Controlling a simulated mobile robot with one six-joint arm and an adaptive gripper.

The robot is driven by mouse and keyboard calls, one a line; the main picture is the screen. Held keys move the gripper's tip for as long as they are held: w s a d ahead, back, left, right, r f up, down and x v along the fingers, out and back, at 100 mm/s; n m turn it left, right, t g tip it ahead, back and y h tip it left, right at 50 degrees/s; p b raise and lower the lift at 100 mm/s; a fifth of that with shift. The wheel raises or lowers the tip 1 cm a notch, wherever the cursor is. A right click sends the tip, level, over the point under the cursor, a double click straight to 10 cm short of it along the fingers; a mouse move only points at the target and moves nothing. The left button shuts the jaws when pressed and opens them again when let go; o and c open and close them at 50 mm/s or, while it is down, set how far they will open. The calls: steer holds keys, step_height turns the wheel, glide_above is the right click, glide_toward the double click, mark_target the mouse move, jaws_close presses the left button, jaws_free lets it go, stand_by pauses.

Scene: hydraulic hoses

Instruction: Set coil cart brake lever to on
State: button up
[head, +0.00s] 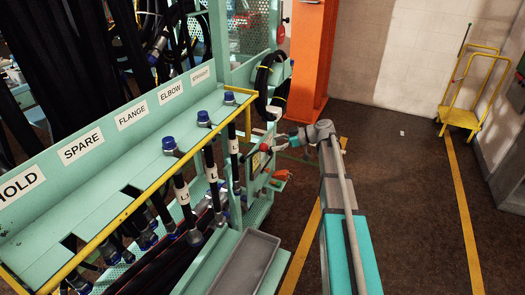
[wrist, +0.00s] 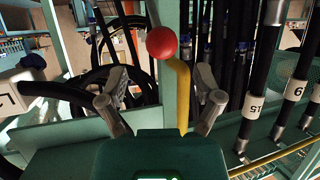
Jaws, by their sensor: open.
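The brake lever shows in the wrist view as a red ball knob (wrist: 161,43) on a grey stem. It lies ahead of my gripper (wrist: 161,80), between the lines of the two spread fingers. The fingers are open and no contact with the knob shows. In the head view my gripper (head: 268,146) reaches left to the end of the green coil cart (head: 246,215). A small red spot there may be the knob, but it is too small to be sure. Which setting the lever is in cannot be told.
A yellow rail (wrist: 182,90) runs close beside the knob, near my right finger. Black hoses hang behind it. In the head view an orange column (head: 305,60) stands behind my arm.

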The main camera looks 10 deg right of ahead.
mark_target(263, 147)
steer(key=shift+b+x, duration=0.85)
steer(key=shift+x, duration=1.9)
jaws_close()
steer(key=shift+a, duration=0.2)
steer(key=shift+d, duration=0.1)
steer(key=shift+f, duration=0.1)
